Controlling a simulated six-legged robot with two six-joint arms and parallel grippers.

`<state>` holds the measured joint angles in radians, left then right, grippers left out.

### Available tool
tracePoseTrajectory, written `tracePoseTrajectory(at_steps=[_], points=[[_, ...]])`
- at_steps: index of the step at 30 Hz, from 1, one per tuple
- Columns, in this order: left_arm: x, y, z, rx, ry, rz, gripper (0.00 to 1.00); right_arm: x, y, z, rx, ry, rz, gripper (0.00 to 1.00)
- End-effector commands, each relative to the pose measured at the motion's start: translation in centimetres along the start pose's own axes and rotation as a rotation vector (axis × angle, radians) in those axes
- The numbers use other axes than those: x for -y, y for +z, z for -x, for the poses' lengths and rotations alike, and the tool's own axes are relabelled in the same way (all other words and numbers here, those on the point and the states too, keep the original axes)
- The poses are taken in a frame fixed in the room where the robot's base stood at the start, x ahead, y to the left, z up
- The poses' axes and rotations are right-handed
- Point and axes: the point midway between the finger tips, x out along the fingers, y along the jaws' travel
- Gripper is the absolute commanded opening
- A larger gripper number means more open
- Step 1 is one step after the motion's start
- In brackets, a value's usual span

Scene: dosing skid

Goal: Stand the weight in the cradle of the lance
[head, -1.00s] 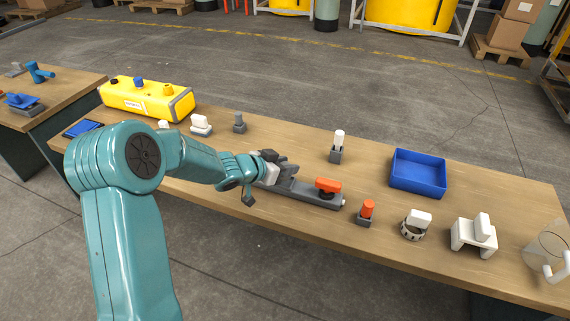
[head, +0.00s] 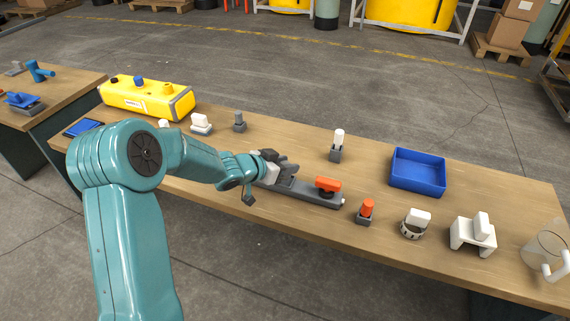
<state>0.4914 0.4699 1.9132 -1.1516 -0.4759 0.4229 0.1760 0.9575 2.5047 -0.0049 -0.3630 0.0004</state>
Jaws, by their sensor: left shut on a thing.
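The lance appears to be the long dark grey bar (head: 308,194) lying on the bench, with an orange handle (head: 328,184) near its right end. Grey upright prongs (head: 287,169) at its left end look like the cradle. My left gripper (head: 260,177) is at this left end, its dark fingers shut on a pale block (head: 272,173), which seems to be the weight. The block is right beside the prongs, partly hidden by the gripper; I cannot tell whether it touches them. My right gripper is not in view.
Right of the bar stand an orange-topped piece (head: 366,211), a white-topped ring (head: 412,229), a white stand (head: 473,236) and a clear jug (head: 546,249). Behind are a white-capped post (head: 338,147) and a blue tray (head: 418,173). A yellow case (head: 146,100) stands at the left.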

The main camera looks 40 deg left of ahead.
Motion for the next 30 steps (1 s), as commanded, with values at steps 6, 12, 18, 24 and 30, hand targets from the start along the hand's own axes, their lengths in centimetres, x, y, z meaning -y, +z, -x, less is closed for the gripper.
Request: tracePoseTrajectory(at_steps=[6,12,18,24,30], points=[[0.0,0.5,-0.3,-0.001,0.0,0.0,0.06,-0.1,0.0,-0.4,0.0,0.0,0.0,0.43],[0.0,0.9,-0.5,-0.001,0.0,0.0,0.06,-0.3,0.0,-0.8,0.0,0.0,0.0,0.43],[0.0,1.3,-0.7,-0.001,0.0,-0.001,0.06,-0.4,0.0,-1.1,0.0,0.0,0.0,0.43],[0.0,1.8,-1.0,-0.001,0.0,-0.001,0.06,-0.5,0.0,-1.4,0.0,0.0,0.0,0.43],[0.0,1.8,-1.0,-0.001,0.0,-0.001,0.69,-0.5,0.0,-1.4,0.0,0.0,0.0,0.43]])
